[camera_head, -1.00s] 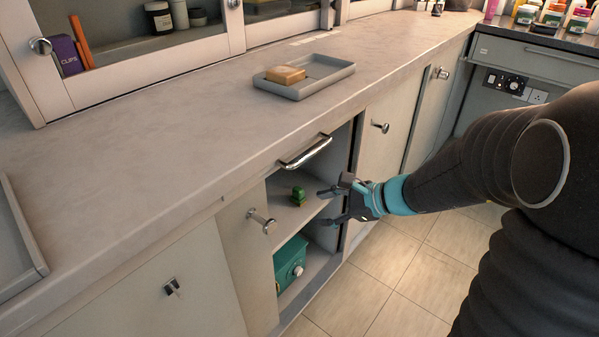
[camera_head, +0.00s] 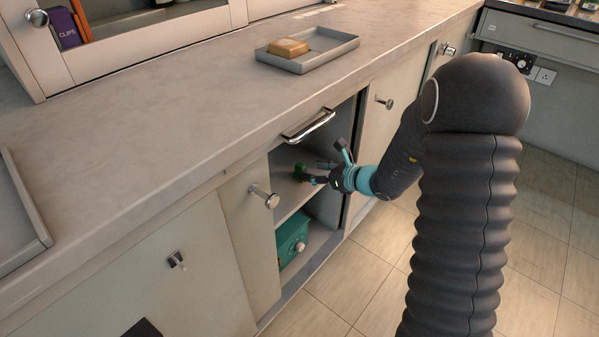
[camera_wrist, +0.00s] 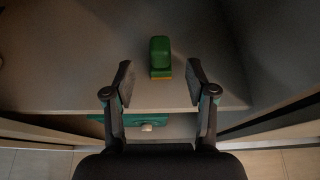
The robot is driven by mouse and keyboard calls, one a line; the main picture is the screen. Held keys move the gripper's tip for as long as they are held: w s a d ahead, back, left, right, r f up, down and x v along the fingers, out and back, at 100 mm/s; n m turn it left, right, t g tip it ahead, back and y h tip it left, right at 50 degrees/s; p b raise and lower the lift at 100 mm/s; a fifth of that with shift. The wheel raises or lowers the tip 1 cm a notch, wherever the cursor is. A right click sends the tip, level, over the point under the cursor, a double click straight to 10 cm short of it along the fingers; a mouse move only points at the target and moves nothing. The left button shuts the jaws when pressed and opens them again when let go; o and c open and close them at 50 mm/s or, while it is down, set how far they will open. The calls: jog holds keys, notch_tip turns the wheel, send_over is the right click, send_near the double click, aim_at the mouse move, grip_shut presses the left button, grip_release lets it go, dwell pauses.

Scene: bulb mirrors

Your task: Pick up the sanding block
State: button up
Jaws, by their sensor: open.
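The sanding block looks to be the small green block (camera_head: 300,171) with a yellowish base, on the upper shelf inside the open cupboard. In the wrist view the green block (camera_wrist: 160,50) stands just ahead of the fingers, roughly centred between them. My gripper (camera_head: 318,171) reaches into the cupboard opening, close to the block. In the wrist view my gripper (camera_wrist: 159,78) is open and empty, with a finger on either side of the block's near end. The fingers partly hide the block in the head view.
The counter (camera_head: 150,140) overhangs the cupboard, with a metal handle (camera_head: 308,127) at its top edge. A teal box (camera_head: 290,240) sits on the lower shelf. Cupboard doors flank the opening. A grey tray (camera_head: 335,52) holding a tan block (camera_head: 288,48) stands on the counter.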

aim_at(305, 167)
jog(key=shift+r+x, duration=0.2)
jog(key=shift+x, duration=1.3)
jog(key=shift+r+x, duration=0.15)
jog(key=shift+x, duration=1.35)
jog(key=shift+w, duration=0.1)
grip_shut()
